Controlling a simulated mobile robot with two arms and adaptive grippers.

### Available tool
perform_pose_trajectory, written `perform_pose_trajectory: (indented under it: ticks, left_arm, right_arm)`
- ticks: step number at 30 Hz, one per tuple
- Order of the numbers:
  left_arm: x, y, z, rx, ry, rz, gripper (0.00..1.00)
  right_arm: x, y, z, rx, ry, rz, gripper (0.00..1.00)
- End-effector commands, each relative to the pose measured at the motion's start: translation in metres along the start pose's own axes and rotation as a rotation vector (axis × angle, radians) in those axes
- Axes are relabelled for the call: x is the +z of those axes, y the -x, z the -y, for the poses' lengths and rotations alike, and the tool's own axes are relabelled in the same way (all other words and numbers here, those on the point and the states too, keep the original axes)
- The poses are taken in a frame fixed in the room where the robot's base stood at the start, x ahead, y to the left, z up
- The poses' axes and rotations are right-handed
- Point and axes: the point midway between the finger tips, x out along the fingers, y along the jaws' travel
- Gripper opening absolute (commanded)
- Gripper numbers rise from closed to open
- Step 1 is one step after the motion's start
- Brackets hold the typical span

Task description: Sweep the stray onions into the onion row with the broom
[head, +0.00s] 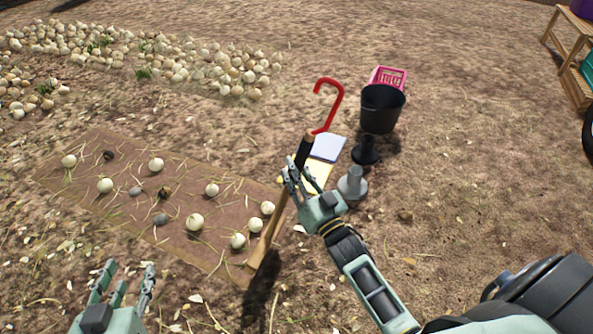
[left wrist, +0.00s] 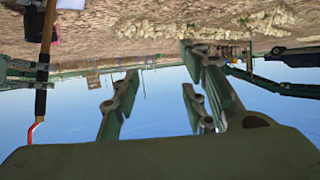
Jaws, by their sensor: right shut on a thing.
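The broom (head: 282,210) stands upright at a tilt, with a red hook (head: 330,105) at its top and a wooden lower end at the mat's right edge. My right gripper (head: 300,180) is shut around its shaft. Several pale stray onions (head: 195,221) lie scattered on a brown mat (head: 120,212), a few of them close to the broom's lower end. The onion row (head: 200,62) is a band of pale onions at the upper left. My left gripper (head: 128,280) is open and empty, low at the left; its spread fingers also show in the left wrist view (left wrist: 160,95).
Dark stones or clods (head: 160,219) and straw lie among the onions on the mat. A black bucket (head: 382,108), pink crate (head: 388,76) and grey weight-like object (head: 352,184) stand right of the broom. A wooden rack (head: 570,60) is far right.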

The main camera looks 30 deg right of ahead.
Motion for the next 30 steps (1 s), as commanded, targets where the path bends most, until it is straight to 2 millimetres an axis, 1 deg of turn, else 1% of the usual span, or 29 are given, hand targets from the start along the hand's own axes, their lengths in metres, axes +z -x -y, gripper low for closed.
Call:
perform_pose_trajectory:
  ticks: [1,14,21,30]
  left_arm:
    - [0.004,0.002,0.001,-0.002,0.000,0.027,0.40]
    - [0.054,0.018,0.008,-0.017,0.001,0.266,0.40]
    - [0.080,0.033,0.011,-0.024,0.004,0.399,0.40]
    - [0.106,0.055,0.014,-0.032,0.007,0.552,0.40]
  right_arm:
    - [-0.004,-0.001,0.001,-0.001,-0.001,-0.004,0.00]
    - [-0.014,-0.004,0.002,-0.001,-0.001,-0.004,0.00]
    - [-0.019,-0.005,0.003,-0.001,-0.001,-0.004,0.00]
    - [-0.026,-0.007,0.005,-0.001,-0.001,-0.004,0.00]
